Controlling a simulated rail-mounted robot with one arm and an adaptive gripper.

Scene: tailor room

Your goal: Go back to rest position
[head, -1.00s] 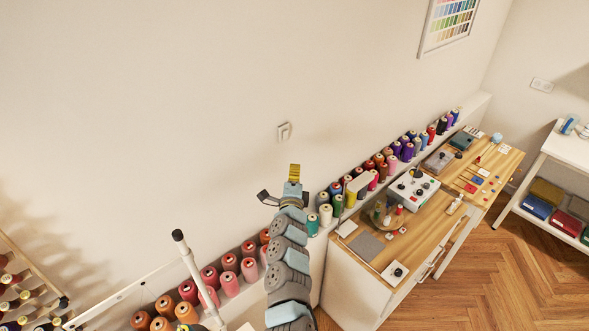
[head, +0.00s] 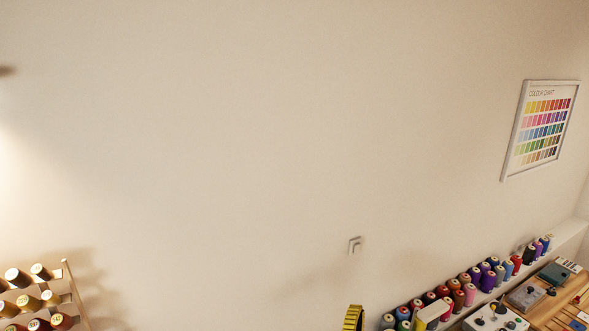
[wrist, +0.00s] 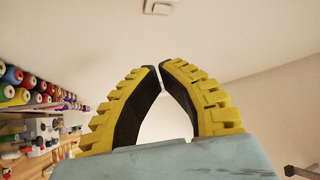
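My gripper shows in the wrist view (wrist: 160,68) as two yellow ribbed fingers with black inner pads. The fingers lean in and their tips come together, with only a sliver between them, and nothing is held. In the head view only a yellow finger part (head: 354,318) shows at the bottom edge, in front of the plain wall. The rest of my arm is out of that view.
A shelf of thread cones (head: 470,287) runs along the wall at the lower right, above a wooden worktop (head: 560,305). A spool rack (head: 75,290) stands at the lower left. A colour chart (head: 543,128) hangs on the right. The wall's middle is bare.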

